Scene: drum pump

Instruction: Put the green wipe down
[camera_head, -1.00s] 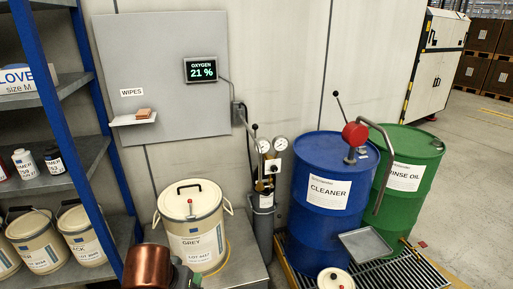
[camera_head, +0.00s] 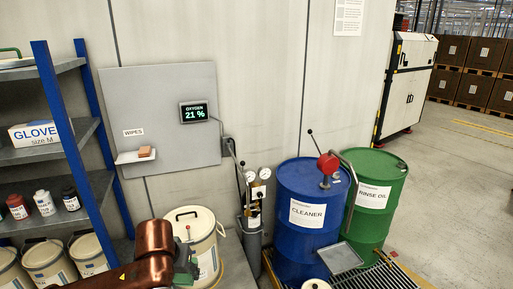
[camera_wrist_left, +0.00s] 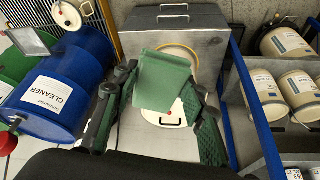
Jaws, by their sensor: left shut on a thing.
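My left gripper (camera_head: 186,266) is low in the head view, in front of the cream GREY bucket (camera_head: 205,243). In the left wrist view my left gripper (camera_wrist_left: 158,100) has its green-and-black fingers on either side of the flat green wipe (camera_wrist_left: 162,80). It is shut on the wipe and holds it above the bucket's lid (camera_wrist_left: 165,117). A small white shelf (camera_head: 127,159) under the WIPES label carries an orange-brown wipe stack (camera_head: 145,152). My right gripper is not in view.
A blue CLEANER drum (camera_head: 302,238) and a green RINSE OIL drum (camera_head: 375,187) stand on a grating at right. A metal tray (camera_head: 340,258) is by the blue drum. A blue-post rack (camera_head: 75,137) stands at left. Gauges (camera_head: 250,178) rise beside the bucket.

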